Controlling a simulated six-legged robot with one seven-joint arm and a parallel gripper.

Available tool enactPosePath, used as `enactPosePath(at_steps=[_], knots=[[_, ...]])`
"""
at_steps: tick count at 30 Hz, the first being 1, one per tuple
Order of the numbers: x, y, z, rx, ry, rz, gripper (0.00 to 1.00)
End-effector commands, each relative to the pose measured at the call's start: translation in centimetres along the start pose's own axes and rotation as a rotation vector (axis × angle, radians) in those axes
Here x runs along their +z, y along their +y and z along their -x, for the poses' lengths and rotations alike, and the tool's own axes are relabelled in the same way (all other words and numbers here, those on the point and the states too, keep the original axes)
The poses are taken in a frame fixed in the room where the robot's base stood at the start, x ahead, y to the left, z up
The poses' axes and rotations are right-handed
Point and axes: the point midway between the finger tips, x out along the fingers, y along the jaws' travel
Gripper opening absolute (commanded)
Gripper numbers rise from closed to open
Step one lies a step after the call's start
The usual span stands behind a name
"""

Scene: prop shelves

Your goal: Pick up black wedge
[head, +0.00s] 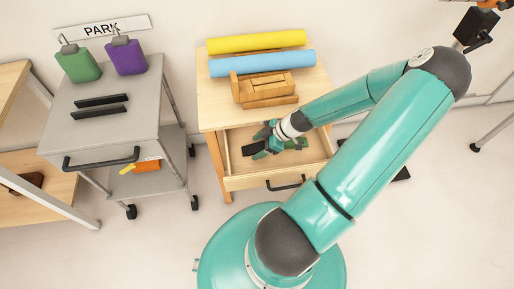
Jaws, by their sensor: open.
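A small black piece (250,149), which looks like the black wedge, lies in the open wooden drawer (232,183) at its left side. Its exact shape is too small to tell. My gripper (260,143) reaches into the drawer from the right, with its fingers apart. It is just right of the black piece and covers part of that area; I cannot tell whether they touch. Nothing is seen held between the fingers. Other dark and green shapes by the gripper are hard to make out.
Above the drawer, the wooden top holds a yellow roll (256,42), a blue roll (262,64) and stacked wooden blocks (264,88). A grey cart (62,130) at left carries green (78,65) and purple (128,57) bottles and two black bars (100,106).

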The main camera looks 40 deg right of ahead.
Motion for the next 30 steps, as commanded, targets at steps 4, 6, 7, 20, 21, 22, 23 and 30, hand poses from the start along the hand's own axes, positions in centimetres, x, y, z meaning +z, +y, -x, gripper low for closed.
enactPosePath(at_steps=[4,6,7,20,21,22,23,30], knots=[[0.03,0.02,0.01,0.001,0.000,0.000,0.66],[0.03,0.02,0.02,0.001,0.000,0.000,0.58],[0.03,0.03,0.02,0.001,0.000,0.000,0.53],[0.05,0.02,0.04,0.001,-0.001,-0.001,0.16],[0.05,0.02,0.04,0.001,-0.001,-0.001,0.16],[0.05,0.03,0.04,0.001,-0.001,-0.001,0.16],[0.05,0.03,0.05,0.001,-0.001,-0.001,0.16],[-0.38,0.30,0.19,0.001,-0.001,0.001,0.15]])
